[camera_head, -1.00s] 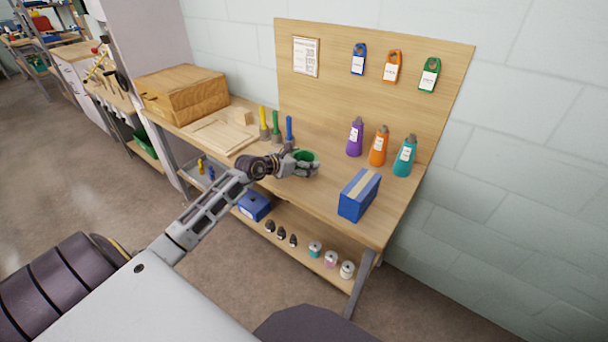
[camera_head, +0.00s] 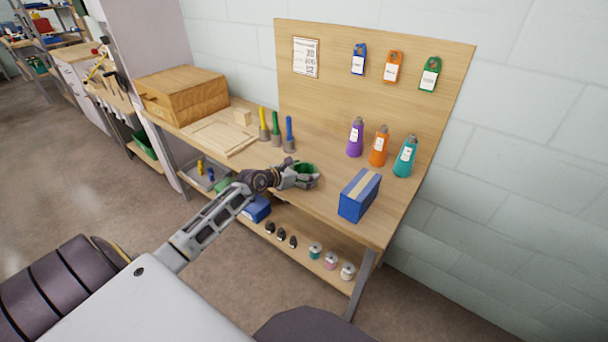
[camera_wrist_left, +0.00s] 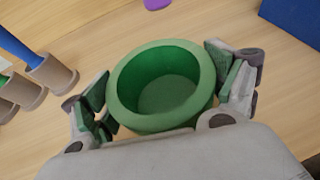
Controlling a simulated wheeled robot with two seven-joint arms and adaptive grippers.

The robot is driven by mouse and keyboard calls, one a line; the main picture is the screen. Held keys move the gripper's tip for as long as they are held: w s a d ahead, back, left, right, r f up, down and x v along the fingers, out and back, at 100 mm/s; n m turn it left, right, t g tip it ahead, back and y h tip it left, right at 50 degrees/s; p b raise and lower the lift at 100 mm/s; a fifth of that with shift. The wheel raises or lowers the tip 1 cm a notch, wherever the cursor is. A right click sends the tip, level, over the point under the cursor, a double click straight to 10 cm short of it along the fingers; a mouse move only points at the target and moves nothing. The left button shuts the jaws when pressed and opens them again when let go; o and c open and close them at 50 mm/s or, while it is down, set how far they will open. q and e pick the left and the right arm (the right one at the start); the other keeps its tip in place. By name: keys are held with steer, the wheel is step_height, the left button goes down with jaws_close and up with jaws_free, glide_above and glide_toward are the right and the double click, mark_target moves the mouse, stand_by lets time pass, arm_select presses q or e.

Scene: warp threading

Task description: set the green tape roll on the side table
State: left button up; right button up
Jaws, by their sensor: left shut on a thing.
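The green tape roll (camera_wrist_left: 162,84) is a round, hollow green ring between the fingers of my left gripper (camera_wrist_left: 160,90) in the left wrist view. The gripper is shut on it, with a finger pad at each side. In the head view the left gripper (camera_head: 305,178) is over the workbench (camera_head: 340,225), and the green roll (camera_head: 304,169) shows partly between its fingers. I cannot tell whether the roll touches the bench top. My right gripper is in neither view. I cannot single out the side table for sure.
A blue box (camera_head: 358,195) stands right of the left gripper. Purple (camera_head: 355,138), orange (camera_head: 378,147) and teal (camera_head: 404,158) bottles stand behind it. Colored sticks in holders (camera_head: 277,132) and a wooden box (camera_head: 182,95) are to the left. Spools (camera_head: 331,261) sit on the lower shelf.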

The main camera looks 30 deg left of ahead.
arm_select(q)
steer(key=shift+f, duration=0.1)
stand_by(0.3)
steer(key=o, duration=0.9)
